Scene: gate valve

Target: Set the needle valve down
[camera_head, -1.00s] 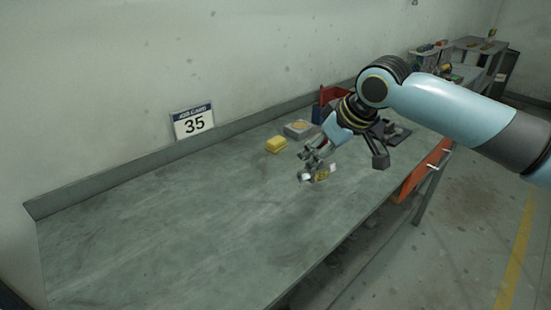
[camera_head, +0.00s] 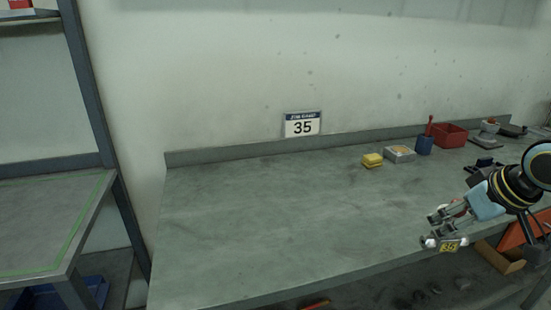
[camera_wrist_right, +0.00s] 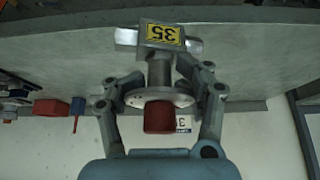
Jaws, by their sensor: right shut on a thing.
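The needle valve (camera_wrist_right: 160,68) is a grey metal body with a yellow label reading 35, a round flange and a red knob. In the right wrist view it is upside down, between the fingers of my right gripper (camera_wrist_right: 163,92), which is shut on it. In the head view my right gripper (camera_head: 436,228) is at the lower right, near the workbench's (camera_head: 290,220) front edge. The valve's yellow label (camera_head: 450,246) shows at its fingertips. The valve appears held up clear of the bench top. My left gripper is out of view.
A placard (camera_head: 302,124) reading 35 stands at the back of the bench, with bare bench top in front. A yellow sponge (camera_head: 372,160), a grey box (camera_head: 399,154), a blue cup (camera_head: 424,144) and a red bin (camera_head: 450,135) line the back right. A green-taped shelf (camera_head: 50,215) is left.

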